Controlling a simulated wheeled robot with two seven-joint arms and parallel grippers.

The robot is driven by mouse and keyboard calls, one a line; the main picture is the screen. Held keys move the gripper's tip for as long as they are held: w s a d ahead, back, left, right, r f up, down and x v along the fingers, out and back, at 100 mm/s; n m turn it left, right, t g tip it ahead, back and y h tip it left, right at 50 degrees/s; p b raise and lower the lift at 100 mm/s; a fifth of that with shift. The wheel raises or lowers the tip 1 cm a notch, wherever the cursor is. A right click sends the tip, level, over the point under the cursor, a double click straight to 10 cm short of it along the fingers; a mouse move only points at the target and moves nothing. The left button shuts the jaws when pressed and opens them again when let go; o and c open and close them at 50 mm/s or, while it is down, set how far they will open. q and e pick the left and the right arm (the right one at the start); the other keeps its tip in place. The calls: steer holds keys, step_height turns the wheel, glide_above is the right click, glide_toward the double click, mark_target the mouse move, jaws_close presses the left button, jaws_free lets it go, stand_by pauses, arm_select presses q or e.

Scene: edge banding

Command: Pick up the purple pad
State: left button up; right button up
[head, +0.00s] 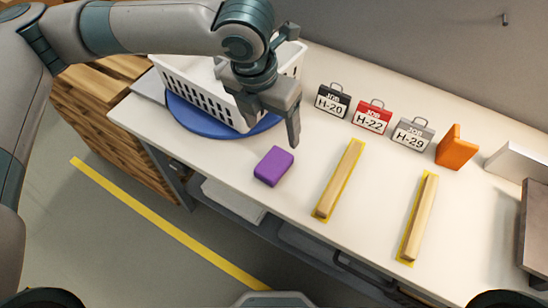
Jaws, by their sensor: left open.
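The purple pad (274,166) lies flat on the white table near its front edge. My left gripper (284,128) is above the table, just behind and slightly right of the pad in the picture. Its fingers point down, it is open, and nothing shows between them. The gripper and the pad appear apart. My right gripper is not in view.
A white basket (208,94) stands on a blue disc (186,115) behind my left gripper. Job tags (372,116) and an orange block (457,148) stand along the back. Two wooden strips (341,177) (420,217) lie to the right. The white table (310,155) is clear around the pad.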

arm_select(q)
steer(key=shift+w+a+r+m+y, duration=0.3)
steer(key=shift+w+a+r, duration=0.15)
steer(key=shift+a, duration=0.25)
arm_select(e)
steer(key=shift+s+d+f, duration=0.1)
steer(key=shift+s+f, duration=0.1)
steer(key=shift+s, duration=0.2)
arm_select(q)
steer(key=p, duration=0.3)
glide_above(271, 164)
step_height(271, 164, down, 12)
steer(key=shift+f, duration=0.1)
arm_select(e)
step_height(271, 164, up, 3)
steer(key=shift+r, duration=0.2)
arm_select(q)
steer(key=shift+p, duration=0.3)
